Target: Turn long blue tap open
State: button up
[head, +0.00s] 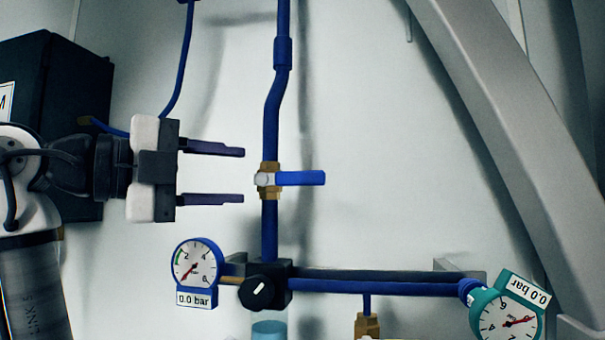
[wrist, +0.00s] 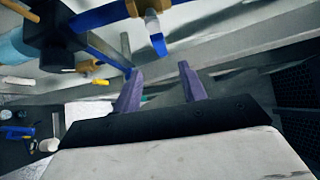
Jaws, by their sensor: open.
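The long blue tap handle (head: 302,178) points right from a brass valve (head: 270,190) on the vertical blue pipe (head: 270,235), lying crosswise to the pipe. In the wrist view the blue handle (wrist: 158,44) shows near the top, beyond the fingertips. My gripper (head: 244,175) is open and empty left of the valve, at about its height. Its two dark fingers point right, one above and one below the valve's level in the picture. In the wrist view my gripper (wrist: 161,70) shows two purple fingers apart with nothing between them. No contact with the tap is visible.
Below the valve are a black regulator knob (head: 262,290) and a left gauge (head: 197,265) reading 0.0 bar. A teal gauge (head: 510,315) is at lower right. A grey diagonal beam (head: 520,140) crosses the right side. The wall area right of the tap is clear.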

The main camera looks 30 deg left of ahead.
aim_at(296, 178)
jog(key=p+x, duration=0.3)
jog(key=x, duration=0.9)
jog(key=shift+a, duration=0.1)
grip_shut()
